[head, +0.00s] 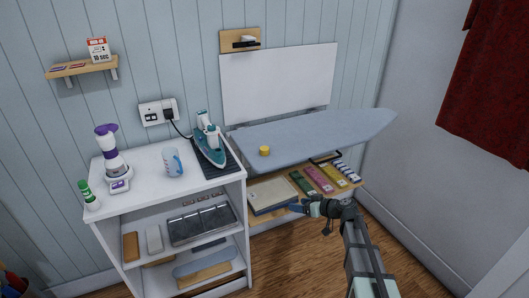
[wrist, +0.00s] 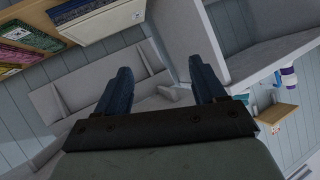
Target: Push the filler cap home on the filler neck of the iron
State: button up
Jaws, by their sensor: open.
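The teal and white iron (head: 209,150) stands on a dark mat at the right end of the white cabinet's top. Its filler neck is too small to make out. A small round yellow piece (head: 264,151), which may be the filler cap, lies on the grey-blue ironing board, apart from the iron. My gripper (head: 297,208) is below the board, in front of the low shelf. In the wrist view my gripper (wrist: 160,72) has its two dark blue fingers spread wide with nothing between them. Neither the iron nor the yellow piece can be made out clearly there.
The ironing board (head: 330,130) overhangs the low shelf with coloured boxes (head: 318,178). The white cabinet (head: 150,160) also bears a blender (head: 113,160), a blue-patterned mug (head: 173,162) and a green-capped bottle (head: 88,195). A cord runs from the wall socket (head: 158,112) toward the iron.

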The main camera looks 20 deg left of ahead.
aim_at(265, 148)
jog(key=w+a+r+n+t+y, duration=0.1)
jog(key=w+a+r+y, duration=0.15)
jog(key=r, duration=0.55)
jog(key=w+a+r+n+t+y, duration=0.1)
jog(key=w+a+r+n, duration=0.2)
jog(key=r, duration=0.6)
jog(key=shift+m, duration=0.5)
jog(key=x, duration=1)
jog(key=shift+s+f, duration=0.1)
jog(key=shift+f, duration=0.1)
jog(key=shift+w+x, duration=0.1)
jog(key=shift+x, duration=1.2)
jog(key=shift+w+x, duration=0.15)
jog(key=shift+x, duration=1.15)
jog(key=shift+d+f, duration=0.1)
jog(key=shift+c, duration=0.4)
jog(key=c, duration=0.9)
jog(key=shift+c, duration=0.2)
